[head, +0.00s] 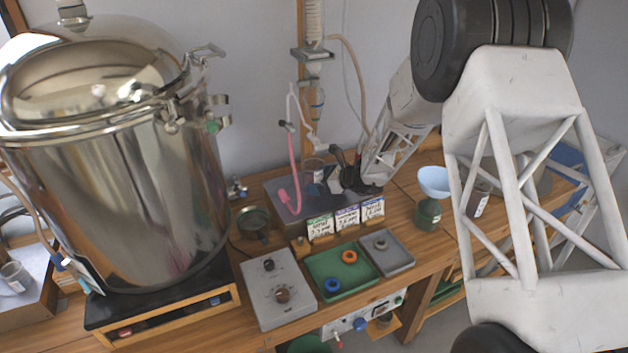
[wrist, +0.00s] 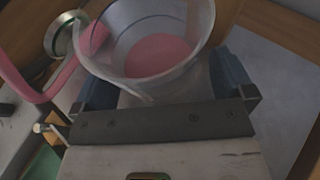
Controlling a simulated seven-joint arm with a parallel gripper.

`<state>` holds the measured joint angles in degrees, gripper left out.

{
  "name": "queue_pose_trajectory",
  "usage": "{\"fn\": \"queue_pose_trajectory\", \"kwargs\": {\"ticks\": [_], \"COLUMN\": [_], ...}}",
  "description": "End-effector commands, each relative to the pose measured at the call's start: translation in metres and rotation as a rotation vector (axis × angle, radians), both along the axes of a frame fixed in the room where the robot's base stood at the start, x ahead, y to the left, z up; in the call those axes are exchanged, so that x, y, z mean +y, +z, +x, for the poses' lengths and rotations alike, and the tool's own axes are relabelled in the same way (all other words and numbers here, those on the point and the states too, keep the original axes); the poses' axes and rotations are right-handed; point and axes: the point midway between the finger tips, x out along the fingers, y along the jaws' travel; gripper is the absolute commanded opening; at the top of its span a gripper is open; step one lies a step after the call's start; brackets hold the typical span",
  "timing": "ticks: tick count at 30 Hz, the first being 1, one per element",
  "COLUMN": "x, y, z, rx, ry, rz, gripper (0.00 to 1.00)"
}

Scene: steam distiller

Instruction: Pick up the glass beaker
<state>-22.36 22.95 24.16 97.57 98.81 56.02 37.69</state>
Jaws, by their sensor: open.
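The glass beaker (wrist: 196,22) is a clear cup with pink liquid in the bottom. It fills the top middle of the wrist view, seen from above its rim. In the head view the beaker (head: 313,168) is small, on the grey metal box at the back of the bench. My gripper (head: 338,167) is low beside it, on its right. In the wrist view my gripper (wrist: 166,84) is open, with a blue-padded finger at each side of the beaker. I cannot tell whether either finger touches the glass.
A pink tube (head: 293,165) hangs left of the beaker and passes close to it in the wrist view. Price-like cards (head: 347,218) stand in front of the metal box. A blue funnel (head: 434,181) on a green bottle is to the right. A large steel pot (head: 110,190) fills the left.

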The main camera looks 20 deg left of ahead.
Motion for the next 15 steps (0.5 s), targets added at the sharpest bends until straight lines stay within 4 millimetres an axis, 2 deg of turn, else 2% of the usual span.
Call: {"fn": "queue_pose_trajectory", "kwargs": {"ticks": [14,15], "x": [-0.0004,-0.0004], "y": [0.0001,0.0001], "z": [0.0000,0.0000], "rx": [0.001,0.001], "ry": [0.000,0.000], "rz": [0.000,0.000], "gripper": [1.00,0.95]}}
